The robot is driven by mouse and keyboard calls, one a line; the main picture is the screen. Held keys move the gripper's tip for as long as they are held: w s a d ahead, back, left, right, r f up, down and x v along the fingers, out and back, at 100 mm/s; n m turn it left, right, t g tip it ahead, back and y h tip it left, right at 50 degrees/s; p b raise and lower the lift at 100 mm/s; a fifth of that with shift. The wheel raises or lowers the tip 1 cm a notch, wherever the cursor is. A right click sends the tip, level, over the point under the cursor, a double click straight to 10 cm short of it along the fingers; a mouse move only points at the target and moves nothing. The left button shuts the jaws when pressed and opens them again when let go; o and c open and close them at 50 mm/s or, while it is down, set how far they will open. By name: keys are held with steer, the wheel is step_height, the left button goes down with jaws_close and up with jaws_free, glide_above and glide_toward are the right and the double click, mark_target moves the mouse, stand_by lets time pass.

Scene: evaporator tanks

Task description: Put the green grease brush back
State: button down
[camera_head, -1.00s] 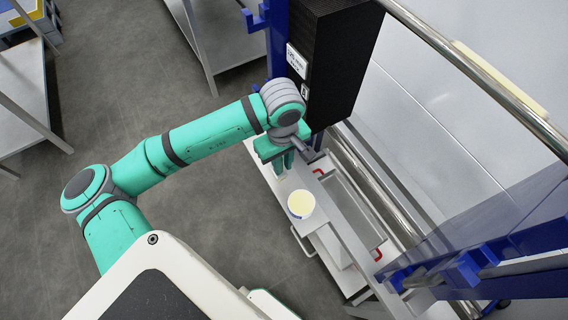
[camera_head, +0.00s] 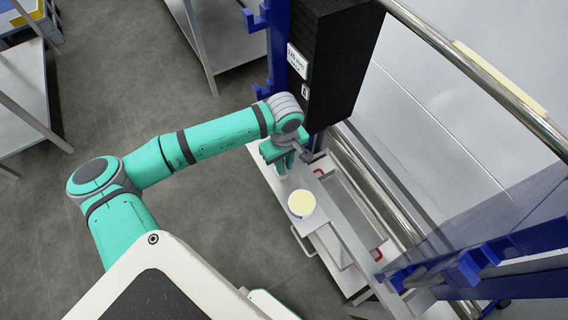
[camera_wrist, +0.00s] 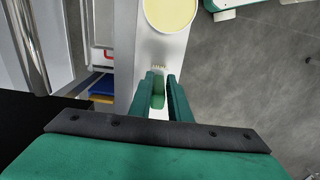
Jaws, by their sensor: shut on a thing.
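My gripper (camera_wrist: 162,98) is shut on the green grease brush (camera_wrist: 158,88), a small green block between the two dark green fingers in the wrist view. Small bristle-like marks show just past it. In the head view my gripper (camera_head: 284,168) points down over the white narrow surface; the brush there cannot be told apart from the fingers. I cannot tell whether the brush touches the surface. A round tub with a pale yellow top (camera_head: 301,204) stands on this surface, just ahead of the gripper; it also shows in the wrist view (camera_wrist: 170,12).
The white surface (camera_head: 333,245) runs beside a grey trough (camera_head: 350,205) and a trolley with red handles (camera_head: 377,254). A black box (camera_head: 335,60) on a blue post stands close behind my gripper. A steel pipe (camera_head: 470,75) runs at the right.

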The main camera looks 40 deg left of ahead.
steer(key=shift+f, duration=0.2)
steer(key=c, duration=1.6)
jaws_free()
steer(key=shift+c, duration=0.2)
step_height(320, 180, up, 12)
steer(key=shift+r, duration=0.25)
